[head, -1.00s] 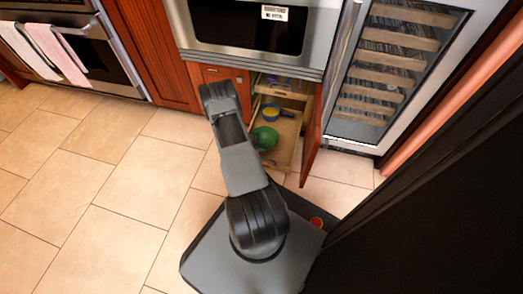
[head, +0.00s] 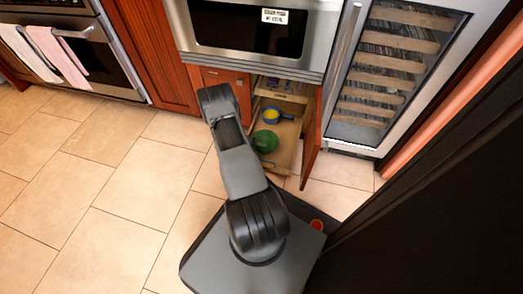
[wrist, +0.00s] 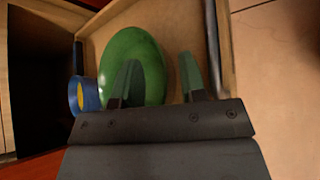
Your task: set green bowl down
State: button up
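The green bowl (head: 265,141) sits in the pulled-out wooden drawer (head: 284,157) of the lower cabinet. In the wrist view the bowl (wrist: 132,48) shows as a smooth rounded green shape beside the drawer's side wall. My gripper (wrist: 158,60) has its two fingers spread apart. The left finger overlaps the bowl and the right finger is past its right edge, so the edge lies between them in the picture. I cannot tell whether either finger touches it. In the head view my arm hides the gripper.
A blue pan with a yellow inside (head: 271,115) is in the drawer behind the bowl; it is close to the bowl's left in the wrist view (wrist: 86,95). An open cabinet door (head: 312,135) stands right of the drawer. Clear tiled floor (head: 100,190) lies to the left.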

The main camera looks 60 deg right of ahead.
jog(key=p+v, duration=0.4)
jog(key=v, duration=0.7)
jog(key=w+a+r+t+y, duration=0.1)
jog(key=w+a+r+t, duration=0.1)
jog(key=a+r, duration=0.35)
jog(key=w+a+r+m+t+y, duration=0.1)
jog(key=a+r, duration=0.2)
jog(key=r, duration=0.6)
jog(key=w+a+r+t+y, duration=0.15)
jog(key=a+r, duration=0.25)
jog(key=r, duration=0.4)
jog(key=s+a+r+t+y, duration=0.2)
jog(key=s+a+r+t, duration=0.1)
jog(key=a+r, duration=0.3)
jog(key=s+a+r+t+y, duration=0.2)
jog(key=s+a+r+t, duration=0.2)
jog(key=a, duration=0.6)
notch_tip(320, 180, up, 3)
jog(key=shift+s+a+r, duration=0.1)
jog(key=shift+s+a, duration=0.15)
jog(key=shift+s, duration=1)
